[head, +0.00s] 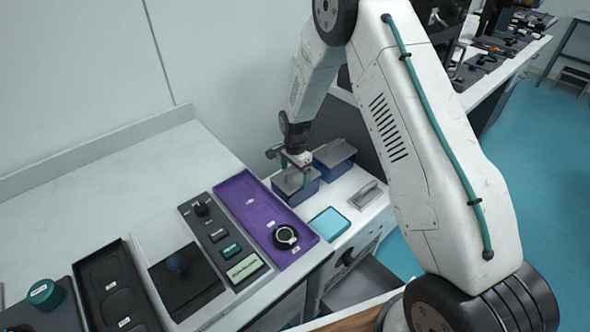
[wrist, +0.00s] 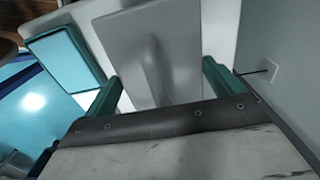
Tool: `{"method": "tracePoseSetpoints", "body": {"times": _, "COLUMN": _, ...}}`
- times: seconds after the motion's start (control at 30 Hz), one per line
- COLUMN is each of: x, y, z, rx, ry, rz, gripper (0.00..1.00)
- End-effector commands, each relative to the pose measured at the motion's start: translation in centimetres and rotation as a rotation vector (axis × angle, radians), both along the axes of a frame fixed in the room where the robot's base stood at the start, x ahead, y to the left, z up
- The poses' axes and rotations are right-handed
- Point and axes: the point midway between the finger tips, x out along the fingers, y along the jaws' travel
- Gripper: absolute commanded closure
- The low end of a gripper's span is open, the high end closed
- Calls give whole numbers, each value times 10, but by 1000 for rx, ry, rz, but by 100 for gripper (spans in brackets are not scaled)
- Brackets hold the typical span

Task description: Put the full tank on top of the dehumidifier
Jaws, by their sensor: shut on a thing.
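Two blue tanks with grey lids are at the back of the white cabinet, which looks like the dehumidifier (head: 346,185). My gripper (head: 293,169) is over the left tank (head: 298,190) and shut on the handle of its grey lid. In the wrist view the teal fingers of my gripper (wrist: 162,88) stand on either side of this lid's raised handle (wrist: 152,70). The other tank (head: 334,156) is just behind it to the right. I cannot tell whether the held tank rests or hangs slightly clear, nor see the water level in either tank.
A teal square (head: 328,224) and a grey piece with a handle (head: 367,195) lie on the cabinet top. A purple tray (head: 247,199) with a round black item is close on the left. Dark trays stand farther left. An open drawer (head: 362,288) is below.

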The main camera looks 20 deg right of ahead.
Motion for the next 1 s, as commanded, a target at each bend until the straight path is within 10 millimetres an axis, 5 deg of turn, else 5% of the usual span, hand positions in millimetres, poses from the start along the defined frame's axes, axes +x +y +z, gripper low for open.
{"method": "tracePoseSetpoints", "body": {"times": 0.2, "x": 1, "y": 0, "z": -1, "rx": 0, "ry": -3, "rz": 0, "gripper": 79}}
{"method": "tracePoseSetpoints", "body": {"times": 0.23, "x": 0, "y": 0, "z": -2, "rx": 0, "ry": 0, "rz": 0, "gripper": 2}}
{"method": "tracePoseSetpoints", "body": {"times": 0.57, "x": 1, "y": 0, "z": 3, "rx": 0, "ry": -2, "rz": 0, "gripper": 0}}
{"method": "tracePoseSetpoints", "body": {"times": 1.0, "x": 1, "y": 0, "z": 87, "rx": 1, "ry": -4, "rz": 0, "gripper": 0}}
